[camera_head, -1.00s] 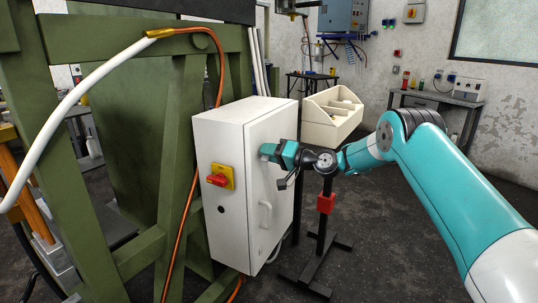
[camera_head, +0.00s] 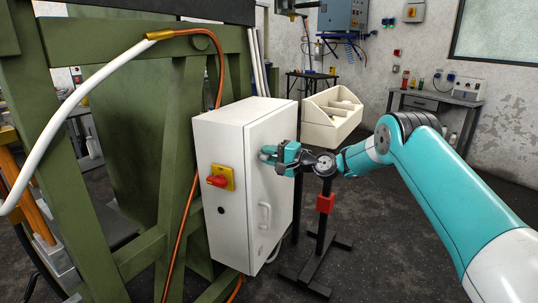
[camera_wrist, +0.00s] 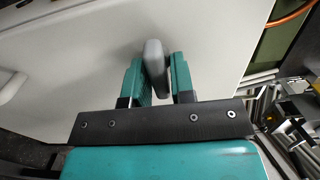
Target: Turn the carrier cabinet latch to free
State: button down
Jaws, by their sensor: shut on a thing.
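The carrier cabinet (camera_head: 225,140) is a white box mounted on a green frame. Its door face (camera_head: 268,185) is toward my arm, and the door looks closed. My gripper (camera_head: 267,154) is at the upper part of this door. In the wrist view my gripper (camera_wrist: 158,72) has its two teal fingers on either side of the grey latch handle (camera_wrist: 154,58) and is shut on it. The latch handle stands out from the white door (camera_wrist: 85,50). In the head view my gripper hides the latch.
A red and yellow rotary switch (camera_head: 219,178) is on the cabinet's left face. A white pull handle (camera_head: 265,215) is lower on the door. A cream bin (camera_head: 331,118) stands behind.

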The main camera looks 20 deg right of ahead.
dwell(0.4)
jog(key=c, duration=1.1)
grip_release()
jog(key=shift+d, duration=0.1)
jog(key=shift+b+v, duration=2.65)
jog(key=shift+v, duration=6)
